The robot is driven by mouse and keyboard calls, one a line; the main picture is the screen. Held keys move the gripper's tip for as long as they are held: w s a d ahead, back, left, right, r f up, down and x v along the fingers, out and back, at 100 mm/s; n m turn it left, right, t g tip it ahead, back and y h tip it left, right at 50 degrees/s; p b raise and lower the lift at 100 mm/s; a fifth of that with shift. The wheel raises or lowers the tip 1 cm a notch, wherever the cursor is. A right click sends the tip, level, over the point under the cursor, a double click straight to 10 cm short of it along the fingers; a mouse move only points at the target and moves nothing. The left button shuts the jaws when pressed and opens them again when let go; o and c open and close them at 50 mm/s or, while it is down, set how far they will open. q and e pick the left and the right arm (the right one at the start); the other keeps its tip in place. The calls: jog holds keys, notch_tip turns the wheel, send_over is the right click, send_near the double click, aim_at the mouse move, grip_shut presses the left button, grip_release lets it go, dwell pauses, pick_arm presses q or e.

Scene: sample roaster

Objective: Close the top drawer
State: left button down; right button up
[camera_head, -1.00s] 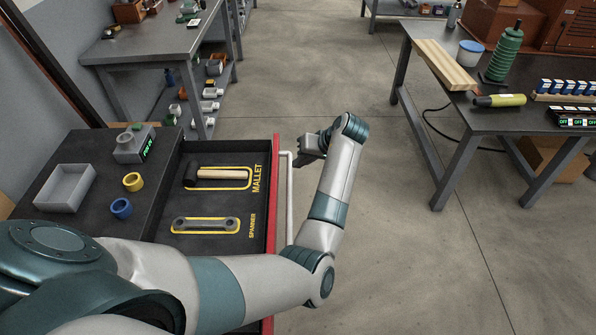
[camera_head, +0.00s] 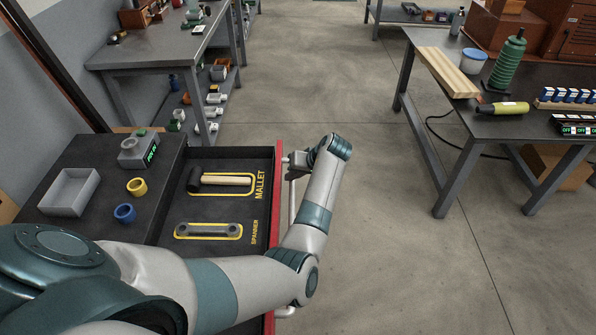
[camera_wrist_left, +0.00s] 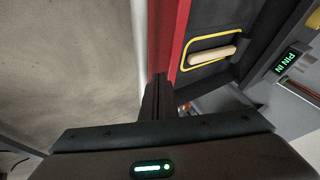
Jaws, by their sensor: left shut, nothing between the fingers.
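The top drawer (camera_head: 231,208) is open, pulled out to the right of the dark cabinet. It has a red front edge (camera_head: 273,223) and a pale bar handle (camera_head: 292,205) along its outer side. A mallet (camera_head: 225,181) and a spanner (camera_head: 208,231) lie in yellow-outlined places inside. My left gripper (camera_head: 289,162) is shut and empty at the far end of the handle, beside the drawer front. In the left wrist view its fingertips (camera_wrist_left: 159,78) are close to the red front (camera_wrist_left: 168,40); I cannot tell whether they touch. My right gripper is not in view.
On the cabinet top (camera_head: 90,180) are a grey tray (camera_head: 70,192), yellow (camera_head: 137,187) and blue (camera_head: 125,213) rings and a small device with a green display (camera_head: 139,150). A workbench (camera_head: 500,125) stands at right. The floor between is clear.

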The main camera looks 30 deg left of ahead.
pick_arm(q)
jog(key=shift+x, duration=0.95)
jog(key=shift+a+f, duration=0.25)
jog(key=shift+f, duration=0.05)
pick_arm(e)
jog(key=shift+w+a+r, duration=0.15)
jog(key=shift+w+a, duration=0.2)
